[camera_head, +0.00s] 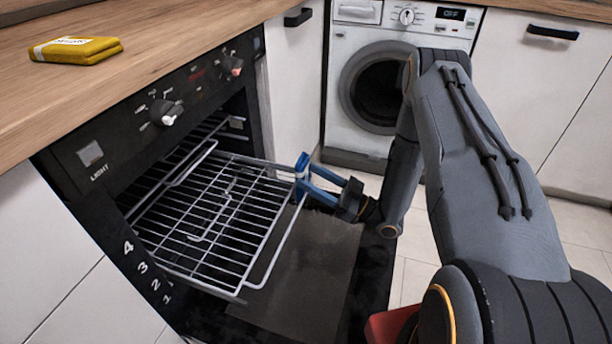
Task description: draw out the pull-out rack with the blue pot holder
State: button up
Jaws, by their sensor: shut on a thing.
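The pull-out rack (215,212) is a silver wire grid. It sticks partly out of the open black oven, level, above the lowered door. My gripper (302,174) reaches in from the right and is shut on the rack's front bar at its far end. Bright blue shows at the fingertips around that bar. I cannot tell whether this blue is a pot holder or the fingers themselves, and no other blue pot holder is in view. The rack's back part is hidden inside the oven.
The lowered oven door (315,262) lies under the rack. A washing machine (350,75) and white cabinets (550,95) stand behind. Tiled floor (412,275) shows to the right.

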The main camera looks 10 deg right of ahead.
jog(key=s+d+p, duration=0.2)
jog(key=s+d, duration=0.3)
jog(key=d, duration=0.4)
jog(key=shift+s+d, duration=0.15)
jog(key=shift+s, duration=0.1)
dwell(0.7)
jog(key=shift+w+a+r+p, duration=0.1)
jog(key=shift+a+p, duration=0.1)
jog(key=shift+p, duration=0.2)
jog(key=s+d+r+p, duration=0.5)
jog(key=d+r+p, duration=0.2)
jog(key=d, duration=0.1)
jog(key=shift+d+r, duration=0.3)
jog(key=shift+r, duration=0.1)
dwell(1.3)
jog(key=a+r+m+t+h, duration=0.1)
jog(key=a+r, duration=0.3)
jog(key=a, duration=0.3)
jog(key=a+r+t, duration=0.1)
jog(key=a+r, duration=0.2)
jog(key=a, duration=0.3)
notch_tip(320, 180, up, 7)
jog(key=p, duration=1.5)
jog(key=shift+w+r, duration=0.15)
jog(key=shift+r, duration=0.05)
